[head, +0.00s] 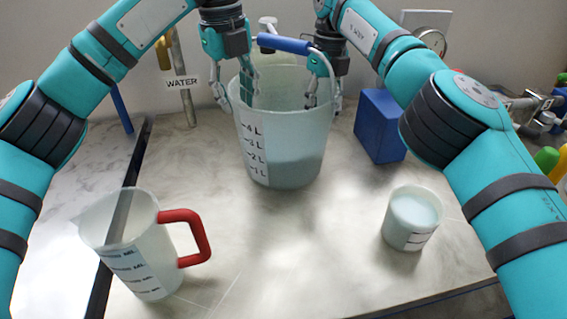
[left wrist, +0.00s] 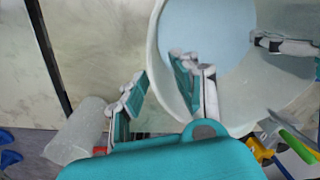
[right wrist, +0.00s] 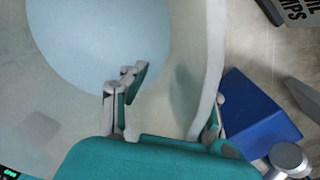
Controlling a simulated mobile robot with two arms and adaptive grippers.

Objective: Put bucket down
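The bucket (head: 285,130) is large, translucent and upright, with litre marks, pale liquid and a blue-grip handle (head: 284,44). It appears to stand on the counter at the back middle. My left gripper (head: 234,102) straddles its left wall, one finger inside and one outside. In the left wrist view, the fingers are spread with a gap around the wall (left wrist: 158,60). My right gripper (head: 322,104) straddles the right wall the same way. In the right wrist view, its inner finger is well apart from the wall (right wrist: 212,60); the outer finger is partly hidden.
A jug with a red handle (head: 140,250) stands front left. A small cup of pale liquid (head: 411,219) stands front right. A blue block (head: 380,125) is close to the bucket's right. A tap labelled WATER (head: 182,83) is behind left. The front middle counter is clear.

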